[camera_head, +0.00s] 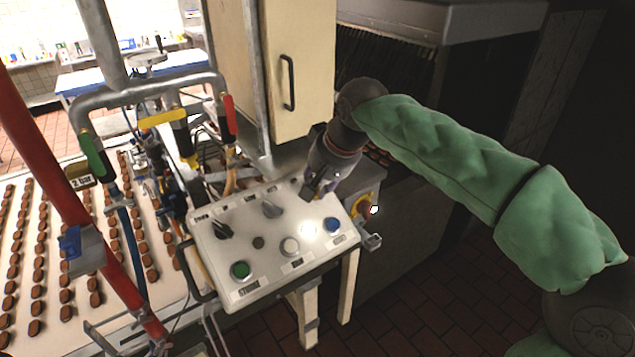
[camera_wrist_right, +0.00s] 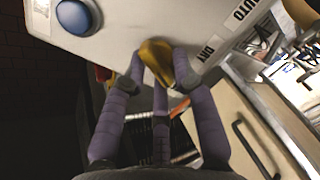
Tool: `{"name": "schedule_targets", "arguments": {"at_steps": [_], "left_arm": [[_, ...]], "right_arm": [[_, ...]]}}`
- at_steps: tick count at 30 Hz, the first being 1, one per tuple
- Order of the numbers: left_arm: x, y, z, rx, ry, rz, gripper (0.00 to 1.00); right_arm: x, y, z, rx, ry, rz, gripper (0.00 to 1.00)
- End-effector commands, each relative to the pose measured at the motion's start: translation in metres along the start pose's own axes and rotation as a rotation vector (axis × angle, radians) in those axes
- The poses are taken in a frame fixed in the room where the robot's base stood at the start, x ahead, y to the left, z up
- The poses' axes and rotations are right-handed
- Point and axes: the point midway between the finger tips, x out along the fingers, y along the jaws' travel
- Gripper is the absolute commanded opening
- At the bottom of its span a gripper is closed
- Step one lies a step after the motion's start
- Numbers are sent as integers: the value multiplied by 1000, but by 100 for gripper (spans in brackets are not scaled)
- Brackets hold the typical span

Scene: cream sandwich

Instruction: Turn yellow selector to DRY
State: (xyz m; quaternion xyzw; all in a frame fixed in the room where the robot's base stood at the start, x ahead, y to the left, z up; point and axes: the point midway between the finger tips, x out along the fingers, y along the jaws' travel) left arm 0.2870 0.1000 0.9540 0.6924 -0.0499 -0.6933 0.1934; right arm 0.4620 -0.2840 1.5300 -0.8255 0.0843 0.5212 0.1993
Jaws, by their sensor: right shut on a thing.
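The yellow selector (camera_wrist_right: 156,58) shows in the right wrist view at the edge of the white control panel (camera_wrist_right: 135,22). My right gripper (camera_wrist_right: 160,82) has its fingers closed around it, with a fingertip on either side. A DRY label (camera_wrist_right: 207,50) is printed close to the right of the selector, and an AUTO label (camera_wrist_right: 241,10) lies farther up. In the head view my right gripper (camera_head: 314,190) reaches down onto the far right part of the panel (camera_head: 268,222) and hides the selector. Which label the selector points at I cannot tell. My left gripper is not in view.
The panel also carries a green button (camera_head: 240,270), a white button (camera_head: 290,246), a blue button (camera_head: 332,225) and dark and grey knobs. A red and yellow knob (camera_head: 363,206) sticks out at its right side. Pipes and a biscuit conveyor (camera_head: 62,240) stand left.

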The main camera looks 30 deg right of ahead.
Motion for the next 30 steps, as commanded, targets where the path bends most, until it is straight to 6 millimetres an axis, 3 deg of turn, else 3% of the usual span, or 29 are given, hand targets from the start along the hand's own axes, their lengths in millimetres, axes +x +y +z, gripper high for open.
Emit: {"name": "schedule_targets", "arguments": {"at_steps": [14, 30], "left_arm": [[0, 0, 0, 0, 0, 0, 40], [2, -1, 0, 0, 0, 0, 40]], "right_arm": [[2, 0, 0, -143, -4, 17, 0], [1, -4, 0, -638, -5, 51, 0]]}}
